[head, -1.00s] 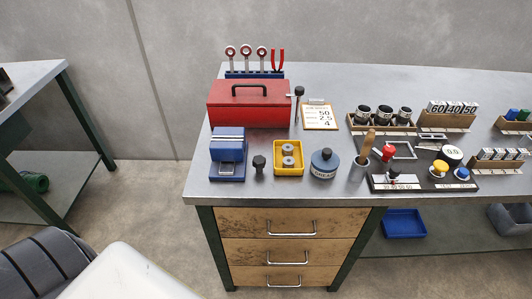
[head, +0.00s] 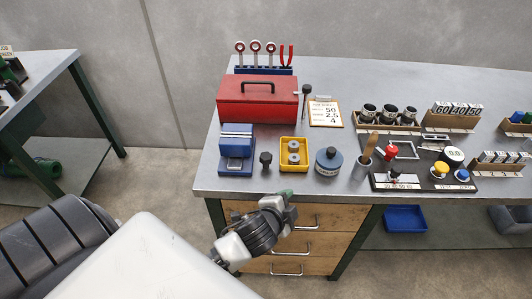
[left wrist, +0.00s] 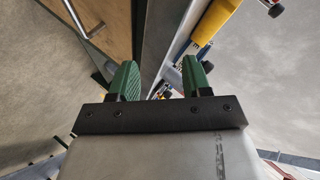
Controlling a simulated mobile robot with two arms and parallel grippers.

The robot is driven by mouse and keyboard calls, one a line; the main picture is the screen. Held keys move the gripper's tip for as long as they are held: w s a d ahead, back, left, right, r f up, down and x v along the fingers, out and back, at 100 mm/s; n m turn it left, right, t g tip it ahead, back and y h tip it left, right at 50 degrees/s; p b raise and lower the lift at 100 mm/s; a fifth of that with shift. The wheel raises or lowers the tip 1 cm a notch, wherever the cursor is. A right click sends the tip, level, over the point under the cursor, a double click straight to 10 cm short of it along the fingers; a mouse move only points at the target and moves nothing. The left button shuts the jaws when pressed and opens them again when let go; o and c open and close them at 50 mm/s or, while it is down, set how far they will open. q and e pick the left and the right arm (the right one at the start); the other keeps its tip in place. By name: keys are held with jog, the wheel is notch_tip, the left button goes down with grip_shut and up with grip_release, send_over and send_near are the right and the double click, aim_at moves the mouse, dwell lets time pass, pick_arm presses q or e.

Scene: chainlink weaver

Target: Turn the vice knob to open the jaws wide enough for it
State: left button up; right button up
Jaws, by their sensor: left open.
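The blue vice (head: 237,150) stands at the front left of the workbench. A black knob (head: 265,159) stands just right of it; I cannot tell whether the two are joined. My left gripper (head: 286,195) is at the bench's front edge, below and to the right of the vice, touching nothing that I can see. In the left wrist view its two green-padded fingers (left wrist: 158,80) are apart with nothing between them. The vice's jaw gap is too small to make out. My right gripper is not in view.
A red toolbox (head: 257,101) is behind. Drawer handles (head: 296,246) are below the bench edge.

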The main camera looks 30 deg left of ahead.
pick_arm(q)
jog(key=w+d+r+m+t+h, duration=0.3)
jog(key=w+r+m+h, duration=0.1)
jog(key=r+m, duration=0.3)
jog(key=w+d+r+m+t+h, duration=0.3)
jog(key=r+m, duration=0.4)
jog(key=d+r+m+g+h, duration=0.45)
jog(key=m+h, duration=0.35)
jog(key=m, duration=0.7)
jog(key=m+g+y+p, duration=0.2)
jog(key=m+g+y, duration=1.25)
jog(key=m, duration=1.05)
send_over(266, 156)
notch_tip(266, 156, down, 4)
jog(key=shift+a+f+t, duration=0.15)
jog(key=shift+f+t, duration=0.15)
jog(key=shift+f, duration=0.3)
notch_tip(266, 156, down, 8)
jog(key=shift+f+p, duration=0.25)
jog(key=shift+p, duration=0.65)
jog(key=shift+f, duration=0.6)
